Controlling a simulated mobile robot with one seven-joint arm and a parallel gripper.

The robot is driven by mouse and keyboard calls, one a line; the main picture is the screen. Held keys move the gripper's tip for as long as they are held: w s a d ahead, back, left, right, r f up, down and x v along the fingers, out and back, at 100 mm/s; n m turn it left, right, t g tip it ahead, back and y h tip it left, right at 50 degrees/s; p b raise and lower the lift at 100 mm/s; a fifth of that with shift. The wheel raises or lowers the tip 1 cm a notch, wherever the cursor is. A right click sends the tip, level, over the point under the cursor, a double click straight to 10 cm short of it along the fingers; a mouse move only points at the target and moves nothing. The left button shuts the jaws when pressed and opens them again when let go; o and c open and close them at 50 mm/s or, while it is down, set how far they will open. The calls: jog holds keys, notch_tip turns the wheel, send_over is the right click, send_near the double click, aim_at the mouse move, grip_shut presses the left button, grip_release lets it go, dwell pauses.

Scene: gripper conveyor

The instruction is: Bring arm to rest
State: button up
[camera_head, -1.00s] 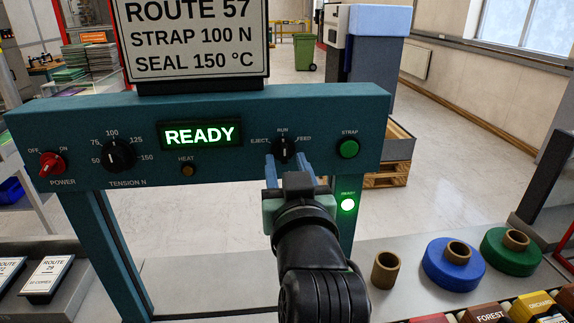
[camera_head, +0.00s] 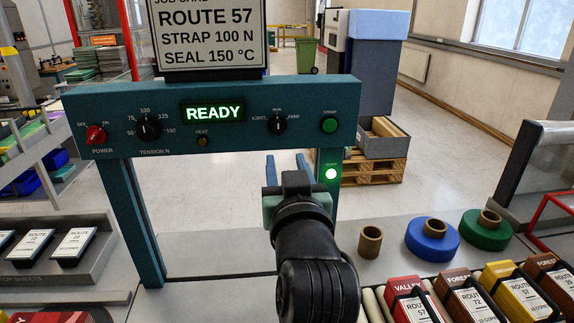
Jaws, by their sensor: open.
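My gripper (camera_head: 287,168) is in the middle of the head view, with its two blue fingers apart and nothing between them. It is in front of the opening of the teal strapping machine frame (camera_head: 141,225), below the control panel, and apart from the knobs. The panel display (camera_head: 213,112) reads READY. The run selector knob (camera_head: 278,124) is fully visible above my fingers. The green strap button (camera_head: 329,125) is to its right.
A job card (camera_head: 210,34) stands on top of the machine. A brown core (camera_head: 370,241), a blue roll (camera_head: 432,239) and a green roll (camera_head: 486,230) stand at right. Several labelled bundles (camera_head: 470,303) lie at front right. Route sheets (camera_head: 73,246) lie in a tray at left.

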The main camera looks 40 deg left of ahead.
jog(key=shift+a, duration=0.15)
jog(key=w+d+r+m+t+h, duration=0.1)
jog(key=d+r+m+t+h, duration=0.3)
jog(key=d+r+t, duration=0.9)
jog(key=s+d+r+m+t+h, duration=0.1)
jog(key=s+d+r+m+h, duration=0.2)
jog(key=d+r, duration=0.3)
jog(key=s+d+r+m+t+h, duration=0.1)
jog(key=s+d+r+h, duration=0.4)
jog(key=d, duration=0.7)
jog(key=shift+s+d+r+m+t+h, duration=0.15)
jog(key=shift+d+r+m+t+h, duration=0.2)
jog(key=shift+r+m+h, duration=0.45)
